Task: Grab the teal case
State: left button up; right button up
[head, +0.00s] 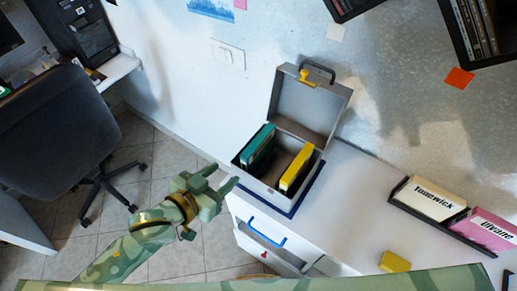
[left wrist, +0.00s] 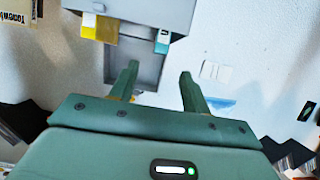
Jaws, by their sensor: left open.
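The teal case (head: 257,148) stands upright in the left part of an open grey box (head: 268,189), and part of it is hidden by the box wall. In the left wrist view the teal case (left wrist: 164,38) shows near the top, beyond the fingers. My left gripper (head: 222,179) is open and empty, left of and in front of the box, apart from the case. Its two fingers (left wrist: 159,74) show in the left wrist view with nothing between them. My right gripper is not in view.
A yellow case (head: 297,167) stands in the same box, right of a gap. The raised lid (head: 311,103) leans toward the wall. A dark tray holds cases labelled Tonewick (head: 429,199) and Ulvane (head: 489,229). A yellow block (head: 394,262) lies on the white cabinet top.

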aim_at(243, 159)
pick_arm(q)
jog(key=b+x, duration=0.1)
jog(key=x, duration=0.7)
jog(key=shift+a+f+b, duration=0.1)
jog(key=shift+f+b, duration=0.05)
jog(key=shift+b, duration=0.15)
jog(key=shift+w+d+f, duration=0.15)
jog(key=shift+w+d, duration=0.15)
jog(key=shift+w, duration=0.2)
jog(key=b+x, duration=0.1)
jog(key=x, duration=0.4)
jog(key=shift+w+r+b, duration=0.1)
jog(key=shift+r+b, duration=0.1)
jog(key=shift+b, duration=0.1)
jog(key=shift+r, duration=0.1)
grip_shut()
